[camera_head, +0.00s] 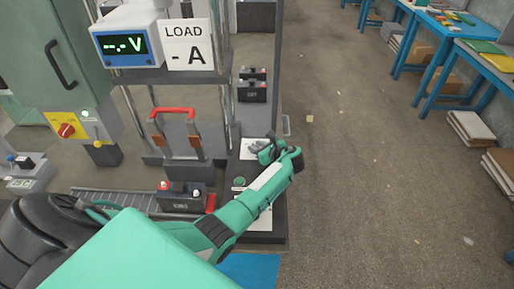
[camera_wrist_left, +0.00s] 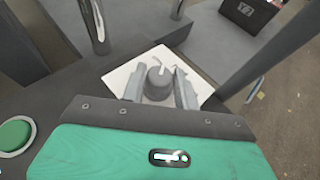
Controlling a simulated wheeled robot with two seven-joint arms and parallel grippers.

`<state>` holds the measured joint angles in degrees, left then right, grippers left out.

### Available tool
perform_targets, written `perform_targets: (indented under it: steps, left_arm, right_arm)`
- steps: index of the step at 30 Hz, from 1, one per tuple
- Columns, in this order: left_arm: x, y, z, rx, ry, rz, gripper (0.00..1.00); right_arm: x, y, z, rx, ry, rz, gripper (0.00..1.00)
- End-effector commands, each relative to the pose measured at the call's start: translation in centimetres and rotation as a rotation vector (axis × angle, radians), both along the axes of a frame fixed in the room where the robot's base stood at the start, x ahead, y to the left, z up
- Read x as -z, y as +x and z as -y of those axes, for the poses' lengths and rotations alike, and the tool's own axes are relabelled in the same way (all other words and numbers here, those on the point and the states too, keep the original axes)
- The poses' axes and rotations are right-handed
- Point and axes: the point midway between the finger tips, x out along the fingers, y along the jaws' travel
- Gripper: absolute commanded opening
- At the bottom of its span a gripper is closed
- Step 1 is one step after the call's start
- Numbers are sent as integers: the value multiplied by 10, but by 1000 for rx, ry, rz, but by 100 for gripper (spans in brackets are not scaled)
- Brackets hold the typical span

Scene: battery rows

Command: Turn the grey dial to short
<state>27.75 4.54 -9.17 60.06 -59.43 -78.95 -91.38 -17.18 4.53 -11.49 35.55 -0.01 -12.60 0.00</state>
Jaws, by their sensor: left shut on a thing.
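The grey dial (camera_wrist_left: 158,82) sits on a white plate (camera_wrist_left: 116,76) in the left wrist view, with a pale pointer mark on its top. My left gripper (camera_wrist_left: 159,90) has one finger on each side of the dial and is shut on it. In the head view my left gripper (camera_head: 264,150) is over the white plate at the right side of the bench, and it largely hides the dial. The lettering on the plate is too small to read. My right gripper is not in view.
A green button (camera_wrist_left: 15,135) is near the dial. A battery (camera_head: 182,196) with a red terminal stands left of my forearm, below a red-handled clamp (camera_head: 172,113). Metal posts rise near the dial. A voltmeter (camera_head: 126,44) and load sign (camera_head: 188,45) are above.

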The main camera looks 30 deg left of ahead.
Motion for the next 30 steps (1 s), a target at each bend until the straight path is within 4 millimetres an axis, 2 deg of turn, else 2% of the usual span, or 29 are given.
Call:
perform_targets:
  steps: [12,20,30]
  left_arm:
    - [1,4,1,-221,0,1,8]
    - [0,4,0,-261,0,0,8]
    - [0,4,0,-262,0,1,8]
  right_arm:
    - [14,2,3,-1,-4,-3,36]
    - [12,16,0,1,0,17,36]
    - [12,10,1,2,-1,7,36]
